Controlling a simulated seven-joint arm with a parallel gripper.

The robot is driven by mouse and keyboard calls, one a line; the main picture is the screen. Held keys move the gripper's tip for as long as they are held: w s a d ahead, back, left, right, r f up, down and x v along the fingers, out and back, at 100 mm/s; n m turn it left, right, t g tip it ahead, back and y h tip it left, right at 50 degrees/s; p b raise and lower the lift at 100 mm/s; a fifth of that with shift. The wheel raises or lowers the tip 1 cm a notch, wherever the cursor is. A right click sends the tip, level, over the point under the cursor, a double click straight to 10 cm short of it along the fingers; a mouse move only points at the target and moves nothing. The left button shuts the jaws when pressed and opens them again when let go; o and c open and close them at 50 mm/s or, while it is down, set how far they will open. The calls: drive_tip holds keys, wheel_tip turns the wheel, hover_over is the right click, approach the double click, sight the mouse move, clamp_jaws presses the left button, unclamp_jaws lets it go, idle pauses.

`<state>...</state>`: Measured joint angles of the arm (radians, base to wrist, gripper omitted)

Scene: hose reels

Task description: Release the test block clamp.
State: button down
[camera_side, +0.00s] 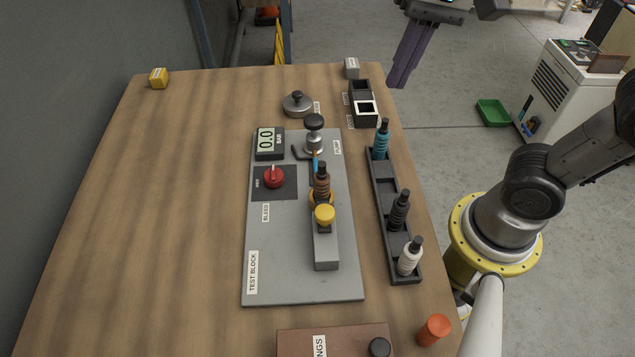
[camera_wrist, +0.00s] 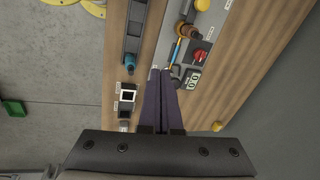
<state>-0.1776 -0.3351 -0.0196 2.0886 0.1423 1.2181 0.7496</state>
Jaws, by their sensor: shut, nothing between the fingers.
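The grey test block plate (camera_side: 290,285) lies on the wooden table. A yellow knob (camera_side: 325,214) sits on the raised grey clamp body (camera_side: 326,250); it also shows at the top edge of the wrist view (camera_wrist: 202,5). A brown ribbed fitting (camera_side: 322,180) stands just behind the yellow knob, close to a blue hose (camera_wrist: 177,50). I cannot tell how tightly the clamp grips it. My gripper (camera_side: 396,84) has purple fingers, shut and empty, raised near the table's far right corner, away from the clamp. In the wrist view the fingers (camera_wrist: 159,75) hide part of the plate.
A gauge (camera_side: 267,142) reads 0.0, near a red bleed knob (camera_side: 274,177) and a dark-topped pump (camera_side: 314,135). A two-part tray (camera_side: 354,86), brown box (camera_side: 300,340) and orange cylinder (camera_side: 434,330) stand nearby.

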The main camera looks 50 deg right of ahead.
drive_tip(key=w+a+f+g, duration=0.1)
drive_tip(key=w+a+g, duration=0.1)
drive_tip(key=w+a, duration=0.3)
drive_tip(key=n+g, duration=0.1)
drive_tip(key=g, duration=0.1)
hover_over(318, 187)
drive_tip(key=w, duration=0.1)
wheel_tip(318, 187, down, 5)
drive_tip(key=x, duration=1)
drive_tip(key=shift+s+d, duration=0.1)
drive_tip(key=shift+d, duration=0.05)
